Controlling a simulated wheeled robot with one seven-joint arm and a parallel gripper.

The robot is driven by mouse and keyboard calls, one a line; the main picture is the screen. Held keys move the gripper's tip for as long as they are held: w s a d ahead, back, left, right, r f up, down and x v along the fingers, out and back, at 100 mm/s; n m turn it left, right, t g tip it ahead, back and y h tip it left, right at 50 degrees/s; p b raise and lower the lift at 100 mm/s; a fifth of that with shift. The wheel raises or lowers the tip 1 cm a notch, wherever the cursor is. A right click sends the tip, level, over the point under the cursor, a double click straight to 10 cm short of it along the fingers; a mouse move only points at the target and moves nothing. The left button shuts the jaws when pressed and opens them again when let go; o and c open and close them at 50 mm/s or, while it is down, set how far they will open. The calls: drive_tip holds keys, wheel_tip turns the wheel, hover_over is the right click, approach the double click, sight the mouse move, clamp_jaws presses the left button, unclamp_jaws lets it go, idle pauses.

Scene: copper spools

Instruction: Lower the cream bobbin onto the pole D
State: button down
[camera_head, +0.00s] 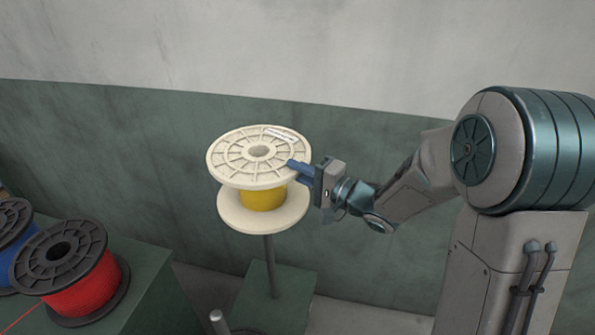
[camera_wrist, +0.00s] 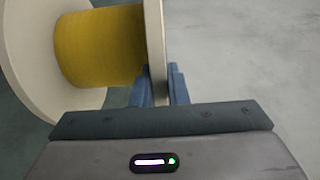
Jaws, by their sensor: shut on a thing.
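The cream bobbin (camera_head: 233,155), wound with yellow wire (camera_head: 263,198), is upright in the head view with its flanges about level. My gripper (camera_head: 298,170) is shut on the rim of its upper flange, on the right side. In the wrist view the fingers (camera_wrist: 161,85) straddle the flange edge, and the cream bobbin (camera_wrist: 153,40) fills the upper left. A thin grey pole (camera_head: 270,265) shows directly below the bobbin, rising from a green block. Its top is hidden by the bobbin, so I cannot tell whether it is inside the hole. No letter D is readable.
A black spool with red wire (camera_head: 62,265) and one with blue wire (camera_head: 10,235) stand on a green block (camera_head: 150,290) at the left. Another short pole (camera_head: 217,322) shows at the bottom edge. A green and grey wall (camera_head: 330,130) is behind.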

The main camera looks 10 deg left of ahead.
wheel_tip(320, 180, down, 52)
drive_tip(key=b, duration=3.3)
idle(1.0)
drive_tip(key=shift+d+f+b, duration=0.1)
drive_tip(key=shift+f+b, duration=0.3)
idle(0.4)
drive_tip(key=c, duration=1.3)
unclamp_jaws()
drive_tip(key=shift+c, duration=0.2)
